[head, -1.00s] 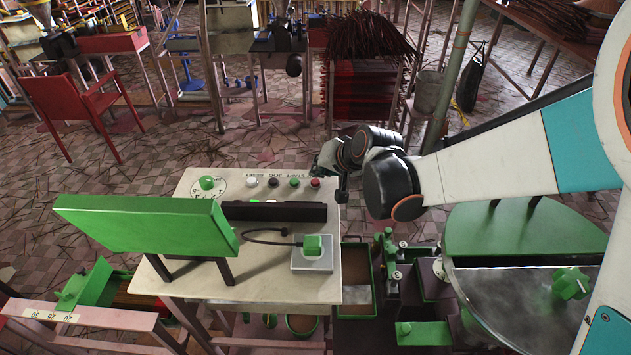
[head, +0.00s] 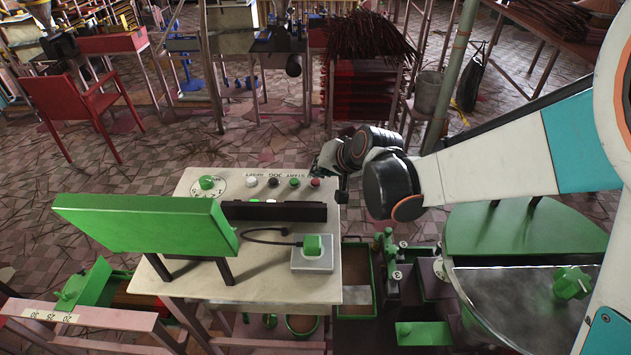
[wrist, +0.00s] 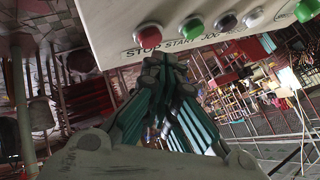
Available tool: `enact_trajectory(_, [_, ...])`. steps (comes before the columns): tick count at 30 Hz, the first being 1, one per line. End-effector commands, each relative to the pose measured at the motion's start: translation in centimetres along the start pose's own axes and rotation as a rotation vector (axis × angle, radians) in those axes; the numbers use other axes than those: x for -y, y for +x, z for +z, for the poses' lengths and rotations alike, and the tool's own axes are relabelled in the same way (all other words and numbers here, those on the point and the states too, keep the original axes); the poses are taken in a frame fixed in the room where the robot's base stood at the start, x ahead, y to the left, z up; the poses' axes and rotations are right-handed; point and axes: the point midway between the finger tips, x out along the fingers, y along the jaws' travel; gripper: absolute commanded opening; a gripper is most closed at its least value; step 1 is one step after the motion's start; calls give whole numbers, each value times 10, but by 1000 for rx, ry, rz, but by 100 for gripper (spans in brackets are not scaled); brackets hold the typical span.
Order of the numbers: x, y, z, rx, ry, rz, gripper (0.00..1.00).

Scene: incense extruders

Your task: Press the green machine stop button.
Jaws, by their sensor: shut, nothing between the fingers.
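The control box (head: 320,265) has a pale top with a row of buttons at its far edge. The red button (wrist: 148,35) sits above the printed word STOP in the wrist view; in the head view it is the rightmost button (head: 315,182). The green button (wrist: 191,28) beside it is marked START. My gripper (wrist: 165,62) is shut and empty, its fingertips close to the panel edge by the STOP label. In the head view my gripper (head: 318,169) is just beyond the red button. I cannot tell whether it touches the panel.
A dark button (head: 273,182), a white button (head: 251,182) and a green selector knob (head: 207,182) continue the row leftward. A dark raised bar (head: 310,212), a green tilted panel (head: 140,222) and a small box with a green switch (head: 312,245) stand on the same top.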

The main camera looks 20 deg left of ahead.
Motion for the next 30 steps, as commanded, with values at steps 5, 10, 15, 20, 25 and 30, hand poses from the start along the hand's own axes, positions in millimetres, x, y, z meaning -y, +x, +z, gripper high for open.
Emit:
enact_trajectory(5, [-4,5,4,0,0,0,0])
enact_trajectory(10, [-3,4,3,0,0,0,0])
enact_trajectory(15, [-3,4,3,0,0,0,0])
enact_trajectory(20, [-4,5,4,0,0,0,0])
enact_trajectory(25, [-5,6,5,0,0,0,0])
enact_trajectory(30, [-6,8,6,0,0,0,0])
